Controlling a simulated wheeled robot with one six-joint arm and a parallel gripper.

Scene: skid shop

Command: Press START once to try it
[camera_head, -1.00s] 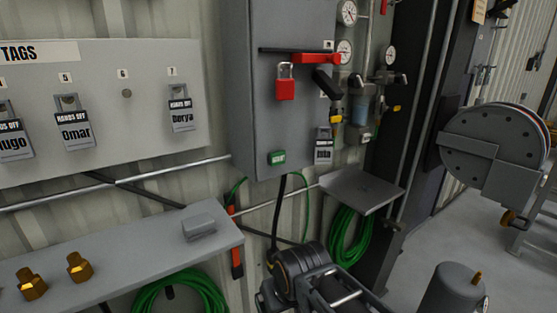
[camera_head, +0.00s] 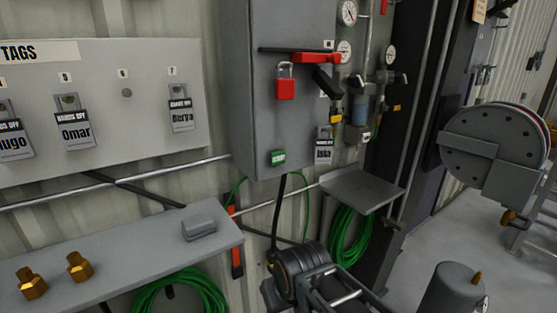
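A small green button block (camera_head: 278,158) sits low on the front of the grey cabinet (camera_head: 255,100); its white lettering is too small to read. Higher on the cabinet is a red lever handle (camera_head: 316,58), lying level. A red padlock (camera_head: 285,86) hangs below the lever's left part. A grey padlock with a tag (camera_head: 324,150) hangs at the cabinet's lower right edge. Dark links of my arm show at the bottom middle, below and apart from the green button. I make out no gripper fingers.
A grey tag board (camera_head: 130,125) with several named padlocks is at left. A shelf (camera_head: 130,262) below holds two brass fittings (camera_head: 80,266) and a grey block (camera_head: 199,227). A small grey shelf (camera_head: 360,188), green hose (camera_head: 350,235) and hose reel (camera_head: 495,150) stand to the right.

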